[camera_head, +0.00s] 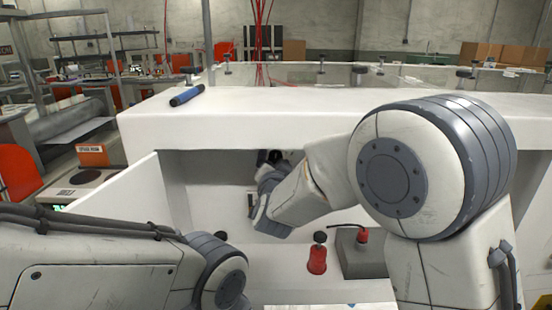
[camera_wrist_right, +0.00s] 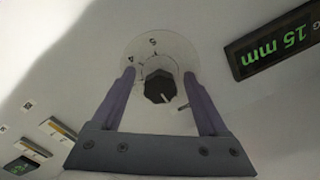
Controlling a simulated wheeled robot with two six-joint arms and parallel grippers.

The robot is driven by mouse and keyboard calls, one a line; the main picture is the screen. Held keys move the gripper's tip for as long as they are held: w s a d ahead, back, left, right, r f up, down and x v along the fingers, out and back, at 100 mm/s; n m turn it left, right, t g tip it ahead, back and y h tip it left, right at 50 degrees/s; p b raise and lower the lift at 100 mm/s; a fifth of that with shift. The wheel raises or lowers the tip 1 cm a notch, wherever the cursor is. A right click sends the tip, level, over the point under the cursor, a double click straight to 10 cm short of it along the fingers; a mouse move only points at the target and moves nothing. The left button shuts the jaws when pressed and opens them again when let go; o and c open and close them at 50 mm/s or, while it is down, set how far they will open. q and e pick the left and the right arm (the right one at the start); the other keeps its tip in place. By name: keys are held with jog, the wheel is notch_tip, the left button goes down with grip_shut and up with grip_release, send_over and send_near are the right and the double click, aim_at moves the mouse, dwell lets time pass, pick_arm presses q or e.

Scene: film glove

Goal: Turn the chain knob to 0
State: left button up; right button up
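The chain knob appears to be the dark round knob (camera_wrist_right: 159,87) with a white pointer line, on a pale round dial (camera_wrist_right: 133,48) on the white panel. The digits 5 and 4 are readable on the dial; the other marks are too small or hidden. The pointer line points toward the lower right in the right wrist view. My right gripper (camera_wrist_right: 159,76) is open, with one finger on each side of the knob and a small gap visible at both sides. In the head view my right arm reaches into the recess and hides the knob. My left gripper is out of view.
A green-lit display (camera_wrist_right: 275,45) reading 15 mm sits beside the dial. Small labelled parts and another display (camera_wrist_right: 22,167) lie at lower left. A blue tool (camera_head: 187,96) lies on the ledge.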

jog(key=s, duration=1)
jog(key=shift+s, duration=0.25)
